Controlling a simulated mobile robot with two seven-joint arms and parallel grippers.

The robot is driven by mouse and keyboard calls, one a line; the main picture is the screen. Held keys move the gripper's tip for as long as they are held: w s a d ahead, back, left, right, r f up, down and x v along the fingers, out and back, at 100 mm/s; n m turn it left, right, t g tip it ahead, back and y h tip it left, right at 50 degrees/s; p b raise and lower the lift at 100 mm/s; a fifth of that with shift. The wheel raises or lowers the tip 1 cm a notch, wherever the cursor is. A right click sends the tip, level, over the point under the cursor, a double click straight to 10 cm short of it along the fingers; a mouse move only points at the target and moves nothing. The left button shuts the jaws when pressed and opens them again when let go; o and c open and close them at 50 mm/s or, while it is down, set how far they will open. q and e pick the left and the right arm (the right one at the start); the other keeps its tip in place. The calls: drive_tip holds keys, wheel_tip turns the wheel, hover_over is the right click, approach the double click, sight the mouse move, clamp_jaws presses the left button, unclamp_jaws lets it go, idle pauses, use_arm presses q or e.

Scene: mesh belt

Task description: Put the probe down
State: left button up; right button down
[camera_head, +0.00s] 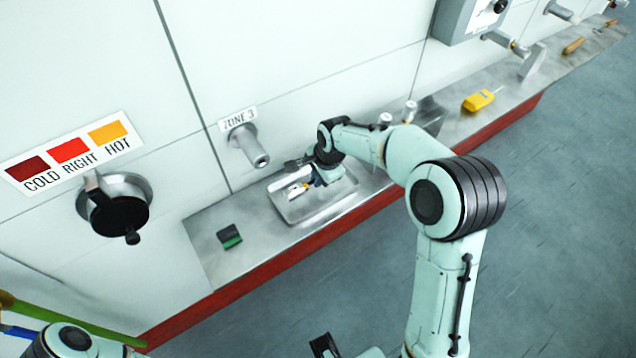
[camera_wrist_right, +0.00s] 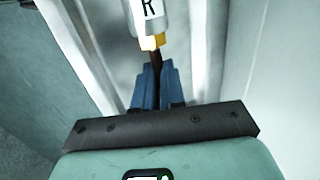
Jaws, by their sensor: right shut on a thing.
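My right gripper (camera_head: 316,181) is at the shallow metal tray (camera_head: 322,210) on the ledge below the ZONE 3 label. Its blue fingers (camera_wrist_right: 158,90) are shut on the dark stem of a white piece with an orange collar and a letter R, which I take as the probe (camera_wrist_right: 148,22). In the head view the probe (camera_head: 296,190) shows as a small white and yellow piece over the tray. I cannot tell whether it touches the tray floor. My left arm shows at the lower left, with its gripper out of view.
A dark green block (camera_head: 229,237) lies left of the tray on the metal ledge (camera_head: 262,258). A yellow device (camera_head: 478,101) lies farther right. A grey pipe stub (camera_head: 248,146) and a black-knobbed port (camera_head: 119,214) stick out of the white wall. Bare ledge lies around the block.

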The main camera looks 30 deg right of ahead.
wheel_tip(320, 180, down, 2)
drive_tip(key=shift+f, duration=0.25)
use_arm(q)
drive_tip(key=shift+s+f, duration=0.1)
drive_tip(key=shift+f, duration=0.1)
use_arm(e)
drive_tip(key=shift+f, duration=0.1)
